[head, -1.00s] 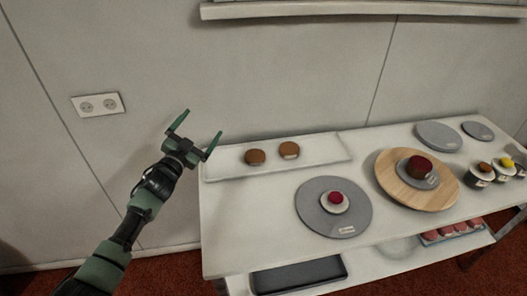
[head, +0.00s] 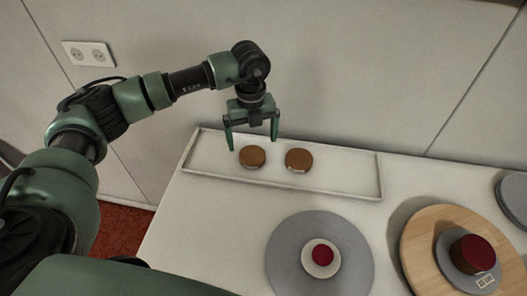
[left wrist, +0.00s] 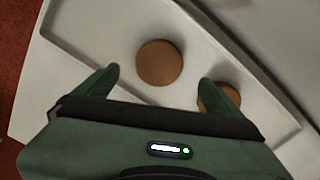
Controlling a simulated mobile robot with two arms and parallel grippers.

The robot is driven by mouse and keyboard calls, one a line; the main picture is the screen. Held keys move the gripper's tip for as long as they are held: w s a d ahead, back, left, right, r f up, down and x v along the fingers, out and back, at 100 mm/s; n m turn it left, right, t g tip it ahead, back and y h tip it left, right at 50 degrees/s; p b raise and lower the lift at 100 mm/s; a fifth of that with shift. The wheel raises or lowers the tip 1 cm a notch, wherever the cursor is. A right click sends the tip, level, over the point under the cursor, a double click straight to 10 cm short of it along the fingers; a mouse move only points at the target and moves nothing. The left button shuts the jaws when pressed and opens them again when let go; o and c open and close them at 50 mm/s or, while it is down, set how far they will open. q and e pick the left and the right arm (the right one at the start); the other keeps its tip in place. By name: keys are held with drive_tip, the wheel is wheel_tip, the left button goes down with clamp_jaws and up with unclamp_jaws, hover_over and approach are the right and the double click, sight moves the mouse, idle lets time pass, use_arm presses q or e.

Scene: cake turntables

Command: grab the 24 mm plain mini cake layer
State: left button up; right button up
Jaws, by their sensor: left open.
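Two small round brown cake layers sit on a long white tray (head: 340,186) in the head view. The left layer (head: 252,157) and the right layer (head: 299,161) stand apart; I cannot tell from the picture which is the 24 mm plain one. My left gripper (head: 253,144) points down, open and empty, above the left layer. In the left wrist view, one layer (left wrist: 159,63) shows between and just beyond the open fingertips (left wrist: 158,78). The other layer (left wrist: 224,97) is partly hidden by the right-hand finger. My right gripper is not in view.
A grey turntable (head: 290,262) with a small red-topped cake (head: 322,256) stands in front of the tray. A wooden round board (head: 422,246) with a dark red cake (head: 472,255) is at the right. The wall is close behind the tray.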

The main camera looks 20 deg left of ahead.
sight(252, 155)
use_arm(q)
drive_tip(key=f, duration=0.2)
drive_tip(key=f+p, duration=0.1)
drive_tip(key=shift+s+a+f, duration=0.1)
drive_tip(key=shift+s+a, duration=0.1)
drive_tip(key=shift+s, duration=0.05)
drive_tip(key=f, duration=0.3)
drive_tip(key=shift+w+d+p, duration=0.1)
drive_tip(key=shift+w+p, duration=0.15)
drive_tip(key=shift+p, duration=0.1)
drive_tip(key=shift+f, duration=0.15)
drive_tip(key=shift+c, duration=0.4)
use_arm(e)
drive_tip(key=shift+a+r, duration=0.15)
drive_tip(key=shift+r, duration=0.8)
use_arm(q)
drive_tip(key=c, duration=1.4)
drive_tip(key=shift+o, duration=0.2)
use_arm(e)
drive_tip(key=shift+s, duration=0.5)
